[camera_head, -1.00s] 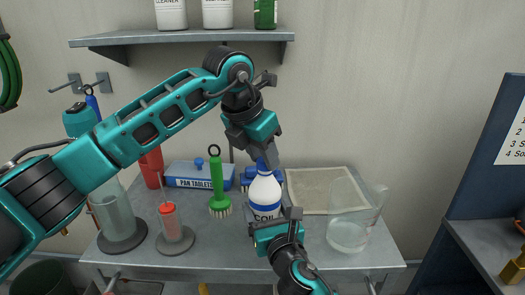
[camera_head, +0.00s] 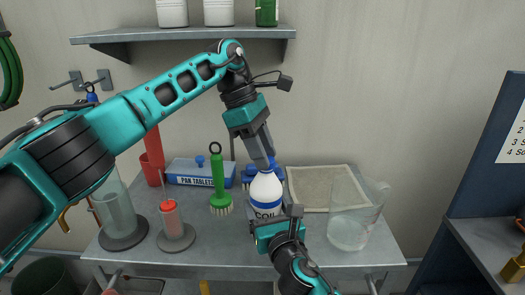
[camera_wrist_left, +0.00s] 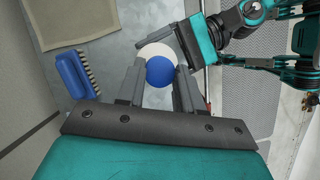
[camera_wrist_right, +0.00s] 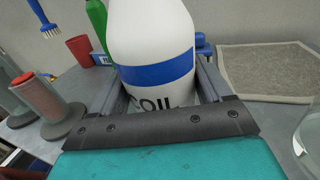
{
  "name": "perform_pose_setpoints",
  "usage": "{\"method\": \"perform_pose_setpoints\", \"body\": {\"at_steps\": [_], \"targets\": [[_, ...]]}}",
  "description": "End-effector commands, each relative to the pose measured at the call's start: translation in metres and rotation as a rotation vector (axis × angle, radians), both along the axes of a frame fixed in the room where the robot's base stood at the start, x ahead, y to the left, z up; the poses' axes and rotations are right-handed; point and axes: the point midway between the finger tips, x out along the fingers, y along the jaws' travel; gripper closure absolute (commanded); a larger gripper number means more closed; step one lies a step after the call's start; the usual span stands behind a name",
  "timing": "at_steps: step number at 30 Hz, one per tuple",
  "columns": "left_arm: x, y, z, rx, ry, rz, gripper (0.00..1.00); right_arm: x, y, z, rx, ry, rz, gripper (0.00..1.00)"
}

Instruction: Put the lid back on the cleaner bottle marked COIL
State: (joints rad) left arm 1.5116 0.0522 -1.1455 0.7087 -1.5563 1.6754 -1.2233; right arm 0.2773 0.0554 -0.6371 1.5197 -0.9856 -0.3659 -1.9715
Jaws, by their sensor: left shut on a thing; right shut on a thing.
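The white COIL bottle (camera_head: 266,193) with a blue band stands upright on the grey bench. My right gripper (camera_head: 275,213) is shut on its body from the front; the right wrist view shows the bottle (camera_wrist_right: 152,60) between the fingers. My left gripper (camera_head: 264,163) points down from above and is shut on the blue lid (camera_wrist_left: 160,71). In the left wrist view the lid is over the bottle's white top (camera_wrist_left: 155,50). In the head view the fingers partly hide the lid, and I cannot tell whether it is seated on the neck.
A green brush (camera_head: 218,183), a blue PAN TABLETS box (camera_head: 188,172) and a red-topped holder (camera_head: 171,219) stand left of the bottle. A clear jug (camera_head: 352,222) and a beige mat (camera_head: 322,188) are to the right. A shelf (camera_head: 180,36) hangs above.

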Motion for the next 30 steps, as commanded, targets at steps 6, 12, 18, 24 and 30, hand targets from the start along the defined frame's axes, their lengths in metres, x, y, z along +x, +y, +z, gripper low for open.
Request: {"method": "perform_pose_setpoints", "body": {"at_steps": [6,12,18,24,30], "targets": [[0.0025,-0.0013,0.0004,0.0,-0.002,-0.206,0.92,-0.0005,0.0003,-0.0008,-0.004,0.0,0.001,1.0],[0.002,-0.0004,0.001,-0.006,-0.006,-0.277,0.92,-0.0007,0.0004,-0.0008,-0.004,0.0,0.002,1.0],[0.0018,-0.0003,0.001,-0.007,-0.006,-0.28,0.92,-0.0007,0.0005,-0.0008,-0.003,0.0,0.002,1.0],[0.0018,-0.0003,0.001,-0.007,-0.006,-0.279,0.53,-0.0007,0.0005,-0.0009,-0.003,0.0,0.002,1.0],[0.0016,-0.0003,0.0008,-0.006,-0.005,-0.28,0.39,-0.0007,0.0005,-0.0009,-0.002,0.0,0.002,1.0]]}}
